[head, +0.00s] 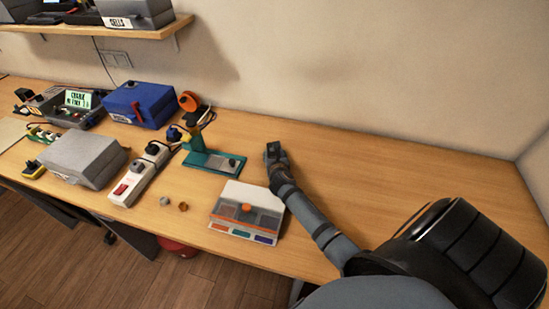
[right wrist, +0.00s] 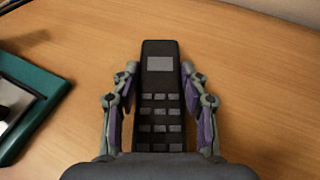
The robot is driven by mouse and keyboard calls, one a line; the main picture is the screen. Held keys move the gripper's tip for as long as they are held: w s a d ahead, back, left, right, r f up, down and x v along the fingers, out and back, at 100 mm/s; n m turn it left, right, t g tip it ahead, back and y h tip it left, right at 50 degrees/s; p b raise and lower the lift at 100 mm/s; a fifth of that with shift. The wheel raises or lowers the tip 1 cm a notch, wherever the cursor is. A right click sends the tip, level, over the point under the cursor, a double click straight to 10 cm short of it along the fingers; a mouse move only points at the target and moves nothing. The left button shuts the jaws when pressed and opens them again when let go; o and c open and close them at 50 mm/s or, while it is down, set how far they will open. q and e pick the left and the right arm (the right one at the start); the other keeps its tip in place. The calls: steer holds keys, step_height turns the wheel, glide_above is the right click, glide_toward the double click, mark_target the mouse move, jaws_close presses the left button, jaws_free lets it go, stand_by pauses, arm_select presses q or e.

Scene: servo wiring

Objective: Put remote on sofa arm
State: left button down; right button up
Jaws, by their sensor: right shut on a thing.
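A black remote (right wrist: 160,110) with a grey screen and several grey keys lies lengthwise between the fingers of my right gripper (right wrist: 160,70) in the right wrist view. The fingers press on both long sides of it. In the head view my right gripper (head: 274,158) is over the right part of the wooden bench, and the dark top of the remote (head: 273,148) shows at its tip. I cannot tell whether the remote touches the bench. I see no sofa or sofa arm. My left gripper is not in view.
The wooden bench (head: 420,160) is clear at the right, back to the wall. Left of my gripper are a teal stand (head: 205,162), a white sorting tray (head: 228,200), a power strip (head: 135,180), a grey box (head: 85,155) and a blue box (head: 145,103). A shelf is above.

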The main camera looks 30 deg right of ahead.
mark_target(274, 155)
steer(key=shift+s+a+r, duration=0.1)
steer(key=shift+s+r, duration=0.05)
steer(key=shift+r, duration=0.85)
steer(key=shift+s+a+r, duration=0.1)
steer(key=shift+r, duration=0.85)
steer(key=s+r, duration=0.1)
steer(key=s+a+r, duration=0.1)
steer(key=r, duration=0.1)
steer(key=s+a+r, duration=0.1)
steer(key=r, duration=0.1)
steer(key=shift+s+a+r+p, duration=0.1)
steer(key=shift+s+a+p, duration=0.1)
steer(key=shift+s+p, duration=0.2)
steer(key=b+v, duration=0.1)
steer(key=v, duration=0.8)
steer(key=shift+a+r, duration=0.2)
steer(key=shift+a, duration=0.35)
